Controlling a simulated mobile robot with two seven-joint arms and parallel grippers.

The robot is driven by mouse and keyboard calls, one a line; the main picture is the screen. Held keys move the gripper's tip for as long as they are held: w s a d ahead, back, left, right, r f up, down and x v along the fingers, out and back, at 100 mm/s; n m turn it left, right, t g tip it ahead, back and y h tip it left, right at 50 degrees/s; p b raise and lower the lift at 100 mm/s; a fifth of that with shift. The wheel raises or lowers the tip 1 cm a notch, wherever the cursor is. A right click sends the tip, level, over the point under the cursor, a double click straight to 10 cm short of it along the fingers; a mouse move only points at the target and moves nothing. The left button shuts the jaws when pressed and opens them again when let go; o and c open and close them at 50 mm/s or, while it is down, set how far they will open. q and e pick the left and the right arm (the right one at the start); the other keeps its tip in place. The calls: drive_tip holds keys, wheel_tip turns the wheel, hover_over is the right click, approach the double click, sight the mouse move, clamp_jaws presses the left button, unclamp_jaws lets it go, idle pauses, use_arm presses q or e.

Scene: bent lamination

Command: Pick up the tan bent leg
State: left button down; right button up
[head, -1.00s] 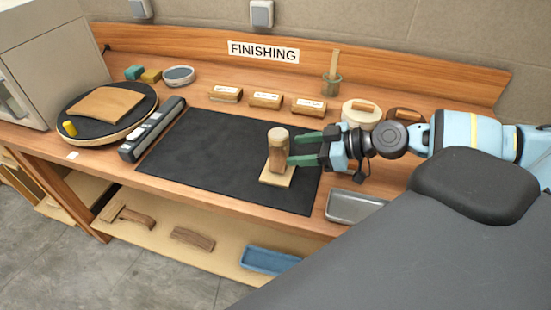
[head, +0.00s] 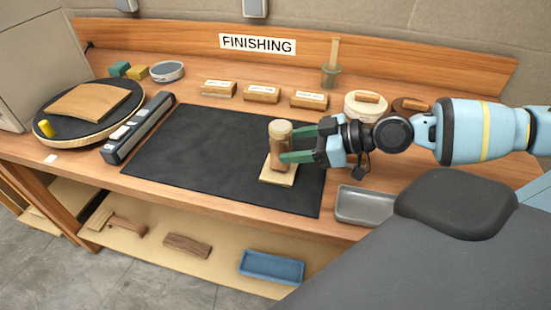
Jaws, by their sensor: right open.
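The tan bent leg (head: 277,150) stands upright on a small square pale base on the black mat (head: 200,155). It has a lighter rounded top. My right gripper (head: 287,145) comes in from the right, level with the leg's middle. Its green fingers are open. The lower finger overlaps the front of the leg, and the upper finger reaches its right side, partly hidden there. I cannot tell whether either finger touches it. My left gripper is not in view.
A metal tray (head: 364,206) lies right of the mat. A round turntable (head: 60,133) and a dark bar (head: 138,128) are at left. The mat's left part is clear.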

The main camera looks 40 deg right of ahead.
sight(290, 146)
drive_tip(key=shift+w+a+f+b, duration=0.35)
drive_tip(key=shift+w+f+b, duration=0.2)
drive_tip(key=shift+b, duration=0.25)
drive_tip(key=shift+w+a, duration=0.35)
drive_tip(key=shift+a, duration=0.05)
drive_tip(key=shift+w+a+f, duration=0.25)
drive_tip(key=shift+w+a, duration=0.05)
drive_tip(key=shift+w, duration=0.15)
drive_tip(key=shift+c, duration=0.4)
drive_tip(key=c, duration=1.1)
